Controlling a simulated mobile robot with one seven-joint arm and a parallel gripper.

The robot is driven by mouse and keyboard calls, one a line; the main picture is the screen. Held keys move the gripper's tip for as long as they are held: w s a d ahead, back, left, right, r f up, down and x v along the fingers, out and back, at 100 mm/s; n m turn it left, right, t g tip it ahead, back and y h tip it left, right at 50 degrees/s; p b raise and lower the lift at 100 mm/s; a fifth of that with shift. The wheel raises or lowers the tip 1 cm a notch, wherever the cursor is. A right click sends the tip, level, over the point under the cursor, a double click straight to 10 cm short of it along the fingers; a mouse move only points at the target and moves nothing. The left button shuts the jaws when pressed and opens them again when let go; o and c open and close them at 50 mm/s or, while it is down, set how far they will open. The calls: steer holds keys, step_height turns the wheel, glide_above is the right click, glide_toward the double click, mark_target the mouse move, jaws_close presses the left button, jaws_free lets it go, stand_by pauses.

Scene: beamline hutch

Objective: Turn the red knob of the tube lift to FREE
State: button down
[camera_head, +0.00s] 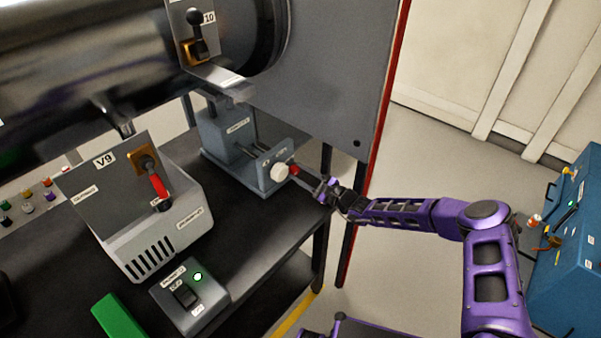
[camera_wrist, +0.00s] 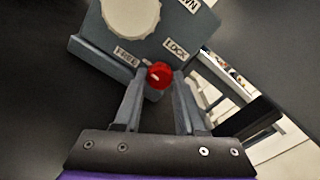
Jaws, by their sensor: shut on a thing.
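The tube lift (camera_head: 226,137) is a grey-blue unit on the black bench, with a large white round knob (camera_head: 280,172) and a small red knob (camera_head: 294,169) on its front plate. In the wrist view the red knob (camera_wrist: 160,75) sits below the white knob (camera_wrist: 132,16), between a FREE label (camera_wrist: 126,57) on the left and a LOCK label (camera_wrist: 176,49) on the right. A small pale mark shows on the red knob's left side; its exact pointing is hard to tell. My gripper (camera_wrist: 163,78) is shut on the red knob, one finger on each side.
A grey box marked V9 (camera_head: 117,199) with a red lever stands on the bench. A switch box (camera_head: 190,297) with a green light and a green block (camera_head: 120,316) are nearer. A grey panel (camera_head: 325,65) with a red edge rises behind my gripper. Blue equipment (camera_head: 570,265) stands right.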

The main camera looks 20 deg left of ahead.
stand_by(0.4)
steer(key=c, duration=0.5)
jaws_free()
steer(key=v, duration=1.7)
steer(key=shift+d+p, duration=0.25)
steer(key=shift+p, duration=0.15)
steer(key=shift+s+f, duration=0.1)
steer(key=shift+s, duration=0.05)
